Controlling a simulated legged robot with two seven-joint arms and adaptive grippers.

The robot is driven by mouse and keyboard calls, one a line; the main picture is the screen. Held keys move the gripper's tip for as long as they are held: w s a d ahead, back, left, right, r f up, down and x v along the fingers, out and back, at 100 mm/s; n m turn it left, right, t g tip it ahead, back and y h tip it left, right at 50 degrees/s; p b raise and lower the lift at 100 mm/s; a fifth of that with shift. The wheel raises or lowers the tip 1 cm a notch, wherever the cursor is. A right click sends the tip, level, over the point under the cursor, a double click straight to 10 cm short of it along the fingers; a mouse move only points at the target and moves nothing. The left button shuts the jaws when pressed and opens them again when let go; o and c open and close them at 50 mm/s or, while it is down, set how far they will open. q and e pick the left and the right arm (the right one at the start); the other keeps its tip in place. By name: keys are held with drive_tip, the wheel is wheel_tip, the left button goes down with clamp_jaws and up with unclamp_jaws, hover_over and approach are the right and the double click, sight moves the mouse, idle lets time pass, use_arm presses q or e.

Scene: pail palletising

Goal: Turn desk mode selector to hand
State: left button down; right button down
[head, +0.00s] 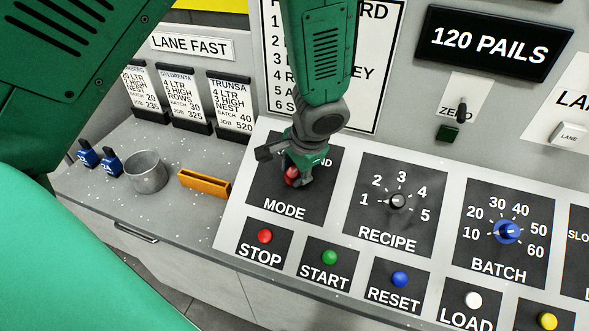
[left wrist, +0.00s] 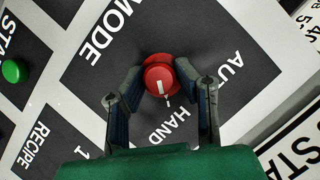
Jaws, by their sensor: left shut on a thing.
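The mode selector is a red knob (head: 291,174) on the black MODE plate (head: 262,190) of the desk. My left gripper (head: 294,180) is shut on it from above, and its fingers and wrist hide part of the plate's lettering in the head view. In the left wrist view the knob (left wrist: 160,76) sits between the two fingertips (left wrist: 160,84). A white line on the knob points toward the side of the HAND lettering (left wrist: 169,126). AUTO (left wrist: 226,75) is printed to the right of the knob there. My right gripper is not in view.
The RECIPE dial (head: 398,201) and blue BATCH dial (head: 507,232) are to the right. STOP (head: 265,236), START (head: 330,257) and RESET (head: 400,279) buttons lie in front. A metal cup (head: 146,172) and an orange holder (head: 204,185) stand left of the panel.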

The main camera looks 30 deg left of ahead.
use_arm(q)
drive_tip(key=shift+w+r, duration=0.2)
drive_tip(key=c, duration=1.4)
unclamp_jaws()
drive_tip(key=shift+o, duration=0.7)
drive_tip(key=shift+s+f, duration=0.1)
drive_tip(key=shift+d, duration=0.1)
drive_tip(key=shift+r, duration=0.2)
drive_tip(key=w+v, duration=0.1)
drive_tip(key=v, duration=1)
drive_tip(key=shift+s+r, duration=0.2)
drive_tip(key=shift+s, duration=0.3)
drive_tip(key=shift+d, duration=0.15)
